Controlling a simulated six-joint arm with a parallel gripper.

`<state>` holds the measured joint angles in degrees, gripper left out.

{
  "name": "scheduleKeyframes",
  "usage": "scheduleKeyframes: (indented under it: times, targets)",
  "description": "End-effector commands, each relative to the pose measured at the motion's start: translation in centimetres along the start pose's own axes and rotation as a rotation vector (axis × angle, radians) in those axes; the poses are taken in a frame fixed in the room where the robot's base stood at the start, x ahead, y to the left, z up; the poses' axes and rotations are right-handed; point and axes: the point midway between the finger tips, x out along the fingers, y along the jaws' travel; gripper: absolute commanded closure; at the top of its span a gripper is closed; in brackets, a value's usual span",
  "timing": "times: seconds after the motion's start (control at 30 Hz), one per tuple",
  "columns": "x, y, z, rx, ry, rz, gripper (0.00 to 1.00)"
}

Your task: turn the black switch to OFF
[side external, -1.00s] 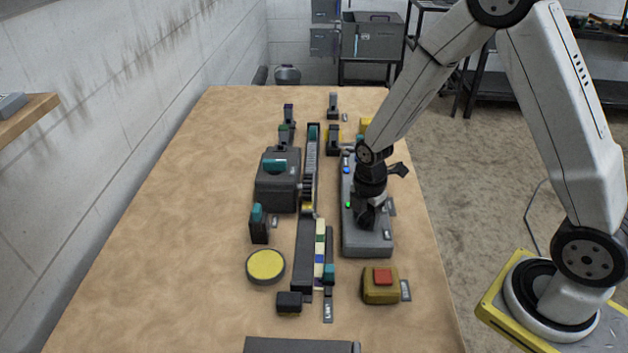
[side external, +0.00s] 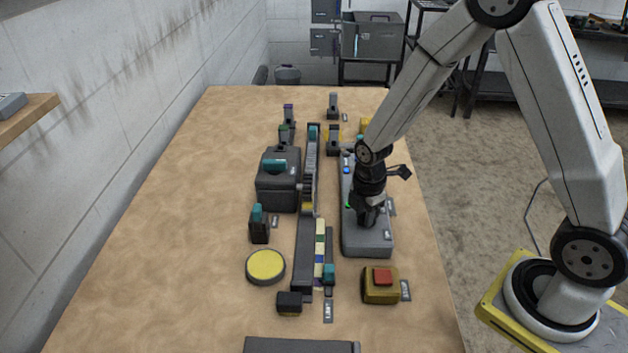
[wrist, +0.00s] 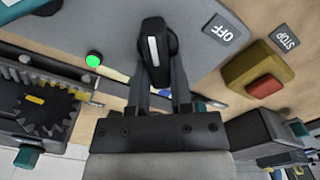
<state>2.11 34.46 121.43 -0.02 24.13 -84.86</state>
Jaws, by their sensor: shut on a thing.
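The black switch (wrist: 155,50) is a knob with a white line on a grey panel (side external: 368,243). In the wrist view the line runs nearly up and down the picture. The OFF label (wrist: 222,30) lies to the right of the knob, and the line does not point straight at it. My gripper (side external: 367,218) is down at the panel, shut on the switch; its fingers also show in the wrist view (wrist: 166,80). In the side view the gripper largely hides the knob.
A green light (wrist: 93,60) glows on the panel. A yellow box with a red button (side external: 382,277) stands in front of the panel, beside a STOP label (wrist: 285,37). A toothed rack (side external: 309,165) runs to the left. Bare table lies further left.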

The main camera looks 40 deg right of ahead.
Motion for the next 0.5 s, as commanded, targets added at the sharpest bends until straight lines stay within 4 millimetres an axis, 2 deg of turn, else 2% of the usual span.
scheduleKeyframes:
  times: [0.5]
  targets:
    - [-0.08,0.68,0.13,0.439,0.001,0.002,1.0]
